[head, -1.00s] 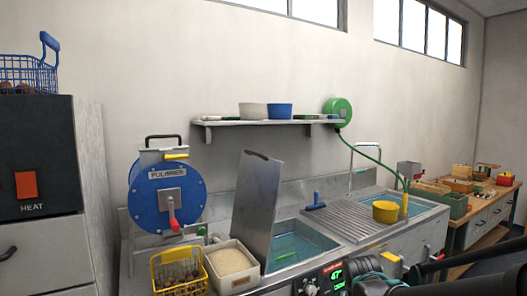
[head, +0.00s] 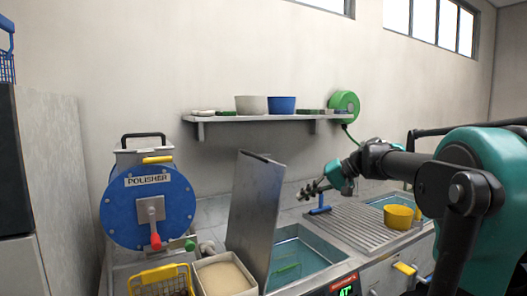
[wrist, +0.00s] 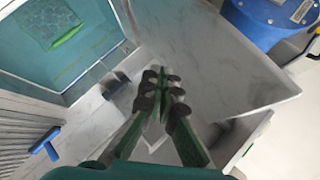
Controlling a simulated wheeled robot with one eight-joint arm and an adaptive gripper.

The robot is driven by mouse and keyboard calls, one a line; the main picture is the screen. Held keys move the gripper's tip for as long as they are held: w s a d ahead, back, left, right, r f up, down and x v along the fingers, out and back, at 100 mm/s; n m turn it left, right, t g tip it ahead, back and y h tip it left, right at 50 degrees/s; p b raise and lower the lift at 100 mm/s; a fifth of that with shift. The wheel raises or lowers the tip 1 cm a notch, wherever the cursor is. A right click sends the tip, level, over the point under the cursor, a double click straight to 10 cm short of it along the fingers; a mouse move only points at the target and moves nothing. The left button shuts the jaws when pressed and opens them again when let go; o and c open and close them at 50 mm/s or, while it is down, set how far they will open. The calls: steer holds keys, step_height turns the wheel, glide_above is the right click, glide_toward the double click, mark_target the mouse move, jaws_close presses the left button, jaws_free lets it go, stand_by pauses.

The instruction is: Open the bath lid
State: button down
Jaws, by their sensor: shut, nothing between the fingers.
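The bath lid (head: 252,212) is a grey metal panel that stands raised and nearly upright at the left side of the bath. The bath (head: 312,248) is open, with teal water and a green-handled item (head: 287,268) inside. In the wrist view the lid (wrist: 225,65) is a broad pale panel on the right, and the water (wrist: 25,45) shows at upper left. My gripper (head: 304,193) is shut and empty, above the bath and just right of the lid. It also shows in the wrist view (wrist: 163,85), close to the lid's edge; I cannot tell whether they touch.
A blue polisher (head: 150,207) stands left of the lid. A yellow basket (head: 158,279) and a pale bin (head: 224,274) sit in front of it. A blue-handled tool (head: 320,203) and a yellow bowl (head: 398,216) are on the ribbed drainboard (head: 360,225). A shelf (head: 260,117) hangs above.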

steer(key=w+a+r+y, duration=0.1)
steer(key=w+r+y, duration=0.1)
steer(key=r, duration=0.7)
steer(key=w+r+y, duration=0.2)
steer(key=r, duration=0.6)
steer(key=shift+n, duration=0.3)
steer(key=x, duration=0.4)
steer(key=s+x, duration=0.1)
steer(key=x, duration=0.7)
steer(key=shift+s+a, duration=0.3)
steer(key=shift+a, duration=0.05)
steer(key=shift+s+a+f, duration=0.15)
steer(key=shift+s+a, duration=0.05)
steer(key=shift+a, duration=0.1)
steer(key=s+a+n+h, duration=0.1)
steer(key=s+a+h, duration=0.1)
steer(key=s+a, duration=0.5)
steer(key=a, duration=0.3)
steer(key=shift+a+n+t, duration=0.25)
steer(key=shift+n+t, duration=0.05)
